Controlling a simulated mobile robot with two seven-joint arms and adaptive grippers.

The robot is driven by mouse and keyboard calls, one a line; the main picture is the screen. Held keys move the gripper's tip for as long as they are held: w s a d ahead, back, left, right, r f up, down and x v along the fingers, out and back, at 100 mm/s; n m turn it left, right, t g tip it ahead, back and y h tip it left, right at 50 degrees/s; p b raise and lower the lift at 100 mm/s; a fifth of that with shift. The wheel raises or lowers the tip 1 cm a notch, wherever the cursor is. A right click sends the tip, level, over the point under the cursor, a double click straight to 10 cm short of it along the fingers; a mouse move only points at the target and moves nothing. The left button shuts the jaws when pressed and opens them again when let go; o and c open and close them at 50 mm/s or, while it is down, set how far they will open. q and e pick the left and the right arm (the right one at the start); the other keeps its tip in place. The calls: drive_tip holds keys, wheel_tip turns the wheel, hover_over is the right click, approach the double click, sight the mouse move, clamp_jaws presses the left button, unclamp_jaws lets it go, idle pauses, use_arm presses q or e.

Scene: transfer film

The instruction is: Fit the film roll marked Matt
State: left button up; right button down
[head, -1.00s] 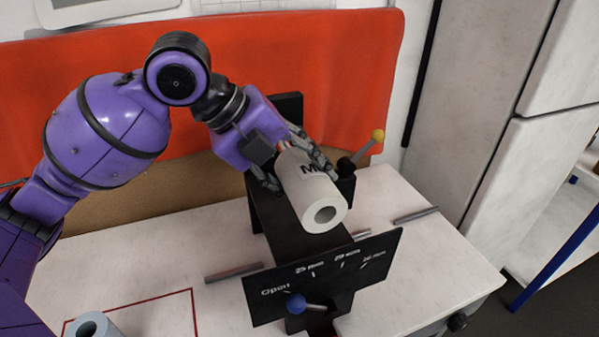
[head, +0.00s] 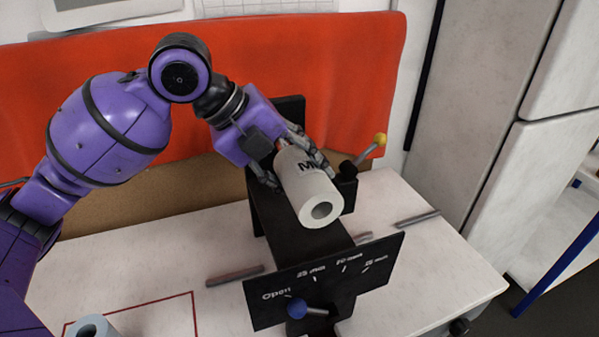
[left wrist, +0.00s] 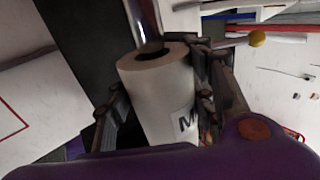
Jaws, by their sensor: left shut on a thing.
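The white film roll (head: 309,188) bears a dark label starting with "M"; the rest of the label is hidden by a finger. My left gripper (head: 292,160) is shut on the roll, with one finger on each side. The roll is over the black machine (head: 295,225). In the left wrist view the roll (left wrist: 158,92) sits between the fingers, its hollow core end close to a shiny metal rod (left wrist: 145,22). My right gripper is not in view.
A black scale plate (head: 325,278) with a blue-knobbed lever (head: 297,308) stands at the machine's front. A yellow-knobbed lever (head: 379,140) sticks out at right. Another roll (head: 91,327) stands at lower left near a red outline. The white table is otherwise mostly clear.

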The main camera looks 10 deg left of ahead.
sight(280, 141)
use_arm(q)
drive_tip(key=shift+w+a, duration=0.25)
drive_tip(key=shift+w, duration=0.15)
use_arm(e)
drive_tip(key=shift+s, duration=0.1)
use_arm(q)
drive_tip(key=shift+w+a, duration=0.35)
drive_tip(key=shift+w, duration=0.15)
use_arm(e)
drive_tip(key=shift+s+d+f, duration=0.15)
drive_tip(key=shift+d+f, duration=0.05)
use_arm(q)
drive_tip(key=shift+w+a, duration=0.45)
drive_tip(key=shift+w, duration=0.25)
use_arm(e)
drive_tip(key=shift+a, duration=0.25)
use_arm(q)
drive_tip(key=shift+w+a, duration=0.45)
drive_tip(key=shift+w, duration=0.25)
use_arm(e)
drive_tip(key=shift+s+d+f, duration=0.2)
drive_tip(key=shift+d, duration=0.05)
use_arm(q)
drive_tip(key=shift+w+a+b, duration=0.3)
drive_tip(key=shift+w+a, duration=0.2)
drive_tip(key=shift+w, duration=0.15)
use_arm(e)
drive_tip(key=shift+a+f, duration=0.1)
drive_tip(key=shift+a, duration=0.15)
